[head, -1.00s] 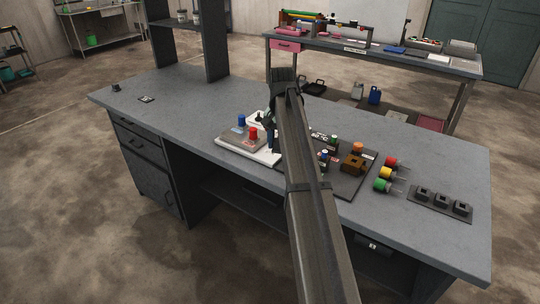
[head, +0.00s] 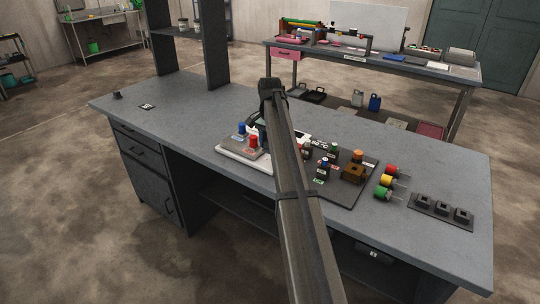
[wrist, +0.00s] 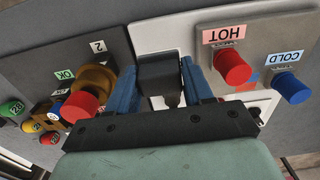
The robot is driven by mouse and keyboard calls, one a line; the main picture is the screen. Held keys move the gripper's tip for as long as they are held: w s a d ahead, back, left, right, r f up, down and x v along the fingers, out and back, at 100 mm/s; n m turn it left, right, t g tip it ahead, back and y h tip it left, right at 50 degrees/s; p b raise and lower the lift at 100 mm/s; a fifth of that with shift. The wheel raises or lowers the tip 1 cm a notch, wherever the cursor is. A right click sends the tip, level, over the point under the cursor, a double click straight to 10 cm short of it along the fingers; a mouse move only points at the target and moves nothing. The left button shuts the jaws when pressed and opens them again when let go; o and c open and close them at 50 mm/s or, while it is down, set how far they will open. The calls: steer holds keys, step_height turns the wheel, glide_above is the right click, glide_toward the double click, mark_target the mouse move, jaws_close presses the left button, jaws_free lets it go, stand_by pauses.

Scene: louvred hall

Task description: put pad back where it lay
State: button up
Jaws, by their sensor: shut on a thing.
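My gripper (wrist: 160,72) has its two blue fingers closed on a black block (wrist: 160,78), which tapers at its near end. I cannot tell for sure that this block is the pad. Behind the block lies the white board (wrist: 150,35), bearing a grey plate (wrist: 262,38) with a red HOT knob (wrist: 233,68) and a blue COLD knob (wrist: 291,88). In the head view my arm hides most of the gripper and the held block; they are over or beside the white board (head: 232,151). Contact with the board cannot be told.
A dark panel (head: 335,192) with several coloured knobs lies right of the board. Red, yellow and green lamps (head: 386,181) and a black socket strip (head: 420,212) lie farther right.

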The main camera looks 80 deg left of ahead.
mark_target(270, 162)
steer(key=shift+f, duration=2.4)
steer(key=shift+f, duration=0.1)
steer(key=o, duration=1)
step_height(270, 162, up, 12)
steer(key=shift+r, duration=0.15)
steer(key=shift+w, duration=0.1)
